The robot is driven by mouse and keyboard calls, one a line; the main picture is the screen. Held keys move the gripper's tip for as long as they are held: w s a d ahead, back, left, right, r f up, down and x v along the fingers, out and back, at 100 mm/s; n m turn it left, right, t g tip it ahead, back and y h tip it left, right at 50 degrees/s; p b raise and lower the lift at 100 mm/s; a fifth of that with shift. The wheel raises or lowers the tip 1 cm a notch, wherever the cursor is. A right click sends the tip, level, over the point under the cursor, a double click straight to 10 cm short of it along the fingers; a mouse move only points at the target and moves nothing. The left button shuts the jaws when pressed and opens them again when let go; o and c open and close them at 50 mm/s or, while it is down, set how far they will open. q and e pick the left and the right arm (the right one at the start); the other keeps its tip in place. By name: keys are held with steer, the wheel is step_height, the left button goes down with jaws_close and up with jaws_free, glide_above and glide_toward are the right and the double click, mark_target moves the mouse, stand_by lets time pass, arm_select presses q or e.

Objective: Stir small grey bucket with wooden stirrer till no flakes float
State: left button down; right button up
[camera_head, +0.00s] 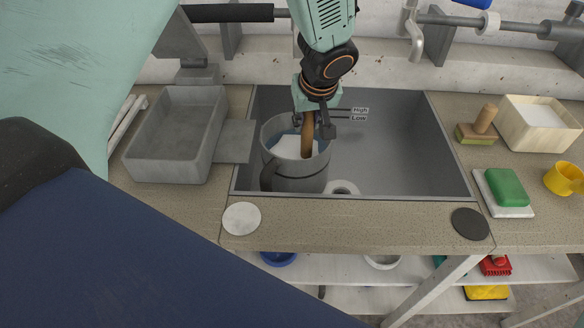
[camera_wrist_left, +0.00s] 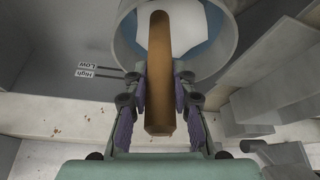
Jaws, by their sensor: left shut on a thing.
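The small grey bucket (camera_head: 296,177) stands in the left part of the sink, its dark handle hanging at the front left. It also shows in the left wrist view (camera_wrist_left: 222,62). White matter (camera_head: 294,144) shows at the top of its contents, over blue; single flakes cannot be made out. My left gripper (camera_head: 315,125) is above the bucket, shut on the wooden stirrer (camera_head: 307,138). In the left wrist view the stirrer (camera_wrist_left: 160,75) runs between the fingers and its far end reaches into the bucket. My right gripper is not in view.
The grey sink (camera_head: 400,150) is free to the right of the bucket, with High and Low labels (camera_head: 360,114) on its back wall. A grey tray (camera_head: 172,140) stands left.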

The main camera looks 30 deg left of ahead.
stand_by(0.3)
arm_select(q)
steer(key=a+b, duration=0.1)
steer(key=w+a+b, duration=0.1)
steer(key=a+b, duration=0.1)
steer(key=shift+w+a, duration=0.1)
steer(key=shift+a, duration=0.05)
steer(key=shift+r, duration=0.1)
steer(key=s+b, duration=0.1)
steer(key=s+a+b, duration=0.1)
steer(key=s+b, duration=0.1)
steer(key=shift+s+b, duration=0.2)
steer(key=shift+b, duration=0.1)
steer(key=shift+w, duration=0.1)
stand_by(0.4)
